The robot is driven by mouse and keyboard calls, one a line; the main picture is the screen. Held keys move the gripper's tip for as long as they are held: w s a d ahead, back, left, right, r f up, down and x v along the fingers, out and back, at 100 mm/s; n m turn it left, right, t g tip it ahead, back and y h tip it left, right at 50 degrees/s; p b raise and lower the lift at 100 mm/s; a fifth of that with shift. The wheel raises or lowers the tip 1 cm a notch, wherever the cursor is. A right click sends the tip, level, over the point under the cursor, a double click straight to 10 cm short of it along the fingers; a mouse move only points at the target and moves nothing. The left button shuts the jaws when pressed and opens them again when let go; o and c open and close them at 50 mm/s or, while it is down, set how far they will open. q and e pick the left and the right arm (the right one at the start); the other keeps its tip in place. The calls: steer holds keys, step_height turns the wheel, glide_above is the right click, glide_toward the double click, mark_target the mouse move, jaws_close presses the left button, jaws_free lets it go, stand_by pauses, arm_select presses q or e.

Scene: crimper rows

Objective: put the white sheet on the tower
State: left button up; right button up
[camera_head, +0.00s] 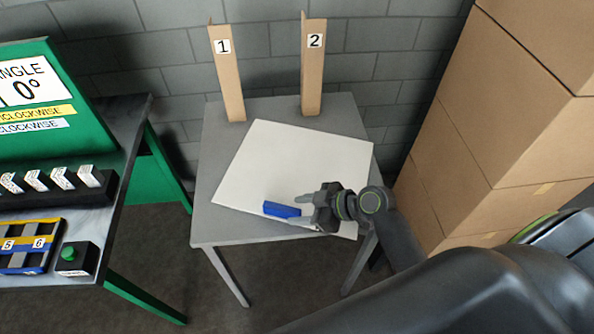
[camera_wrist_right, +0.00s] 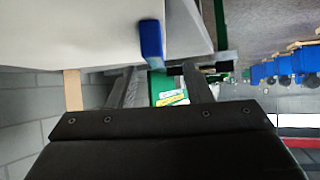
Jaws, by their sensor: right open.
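The white sheet (camera_head: 300,160) lies on the grey table, turned slightly, with its near right corner by the front edge. A blue block (camera_head: 281,209) sits at the sheet's near side; in the right wrist view the blue block (camera_wrist_right: 151,42) stands out from the white sheet (camera_wrist_right: 70,30). My right gripper (camera_head: 298,210) is open at the block's right end, its fingers pointing left. In the right wrist view the block lies ahead, between the lines of the fingers; I cannot tell whether they touch it. Two tan uprights, marked 1 (camera_head: 228,85) and 2 (camera_head: 313,80), stand at the table's back. My left gripper is not in view.
The grey table (camera_head: 213,228) has bare strips around the sheet. At the left is a bench with a green panel (camera_head: 95,110), a row of dark holders and a green button (camera_head: 69,253). Stacked cardboard boxes (camera_head: 500,120) rise close on the right. A block wall stands behind.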

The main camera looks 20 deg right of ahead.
mark_target(287, 209)
steer(key=shift+x, duration=0.75)
steer(key=shift+w+a+f+p, duration=0.35)
steer(key=shift+w+p, duration=0.1)
steer(key=shift+p, duration=0.15)
steer(key=p+x, duration=0.1)
steer(key=x, duration=0.2)
steer(key=shift+w+d, duration=0.15)
steer(key=shift+w+a+f, duration=0.2)
steer(key=shift+a+f, duration=0.1)
steer(key=shift+f, duration=0.05)
steer(key=shift+c, duration=0.2)
jaws_close()
